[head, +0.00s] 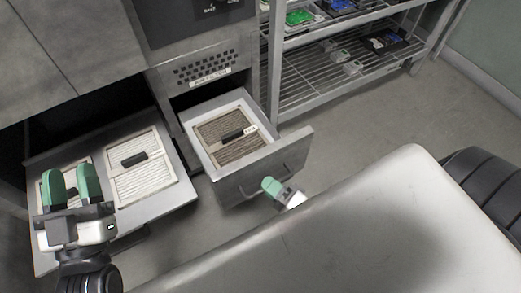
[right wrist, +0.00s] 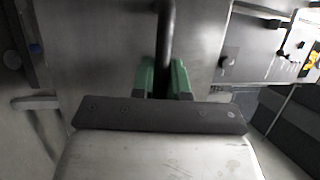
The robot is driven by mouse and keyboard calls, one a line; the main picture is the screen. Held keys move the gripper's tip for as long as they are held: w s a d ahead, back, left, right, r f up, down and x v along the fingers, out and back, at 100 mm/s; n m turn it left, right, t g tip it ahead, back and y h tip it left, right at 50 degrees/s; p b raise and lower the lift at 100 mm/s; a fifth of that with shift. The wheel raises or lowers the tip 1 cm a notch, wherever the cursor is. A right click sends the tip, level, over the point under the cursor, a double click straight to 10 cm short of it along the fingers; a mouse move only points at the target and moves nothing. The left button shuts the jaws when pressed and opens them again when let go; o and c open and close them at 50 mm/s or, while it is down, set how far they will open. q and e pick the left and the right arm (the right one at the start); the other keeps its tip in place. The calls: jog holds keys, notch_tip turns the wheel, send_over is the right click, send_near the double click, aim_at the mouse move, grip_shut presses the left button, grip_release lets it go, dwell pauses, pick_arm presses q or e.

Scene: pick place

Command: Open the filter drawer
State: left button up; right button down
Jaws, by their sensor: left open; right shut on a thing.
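The filter drawer (head: 262,168) is pulled out from the grey cabinet in the head view and holds a dark, dirty pleated filter (head: 230,135) with a black handle. My right gripper (head: 270,186) is at the front of this drawer. In the right wrist view its green fingers (right wrist: 163,75) are shut on the dark bar handle (right wrist: 166,40). My left gripper (head: 72,185) is open and empty, above a wider open drawer (head: 183,190) on the left. That drawer holds two pale filters (head: 140,180), one partly hidden by my left gripper.
A wire shelf rack (head: 325,75) with small boxed parts stands right of the cabinet. Bare floor (head: 370,120) lies right of the filter drawer. The left drawer has its own handle (head: 130,240) at the front.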

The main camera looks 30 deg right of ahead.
pick_arm(q)
jog(key=shift+w+a+f+g+y+p, duration=0.15)
jog(key=shift+w+f+g+y, duration=0.1)
jog(key=shift+f+g, duration=0.45)
jog(key=shift+w+d+f+g+y+p, duration=0.15)
jog(key=shift+w+f+g+y, duration=0.1)
jog(key=shift+f+g, duration=0.4)
pick_arm(e)
jog(key=shift+s, duration=1.6)
pick_arm(q)
jog(key=shift+a, duration=0.1)
pick_arm(e)
jog(key=c, duration=1.1)
grip_release()
jog(key=shift+c, duration=0.2)
jog(key=shift+d, duration=0.1)
pick_arm(q)
jog(key=f, duration=0.1)
jog(key=f+g, duration=0.1)
jog(key=f+g+y+p, duration=0.1)
jog(key=shift+a, duration=0.25)
pick_arm(e)
jog(key=v, duration=1)
jog(key=shift+s, duration=0.35)
pick_arm(q)
jog(key=shift+f+g, duration=0.1)
jog(key=shift+g, duration=0.15)
pick_arm(e)
jog(key=shift+d, duration=0.15)
